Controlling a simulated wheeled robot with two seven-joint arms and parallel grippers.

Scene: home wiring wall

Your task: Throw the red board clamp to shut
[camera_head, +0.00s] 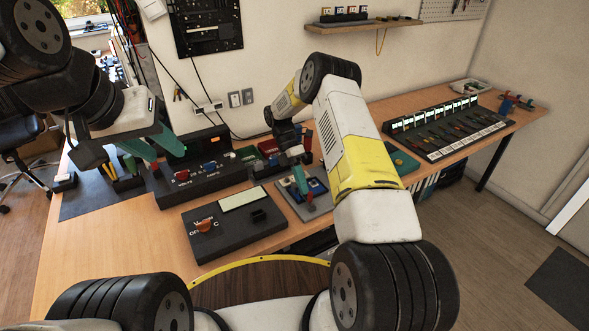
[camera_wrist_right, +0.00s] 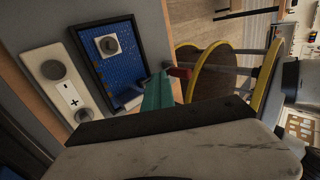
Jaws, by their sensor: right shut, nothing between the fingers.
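The red clamp handle (camera_head: 309,198) shows just below my right gripper's fingertips, at the front of the grey board fixture (camera_head: 283,190). In the right wrist view its red tip (camera_wrist_right: 180,72) is beside the teal fingers. My left gripper (camera_head: 155,147) is open and empty, above the left of the bench.
A black panel with an orange knob (camera_head: 205,226) lies left of the fixture. A black meter box (camera_head: 190,180) stands behind it. A sloped rack of tools (camera_head: 445,130) stands at the right of the bench. The bench front right of my arm is hidden.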

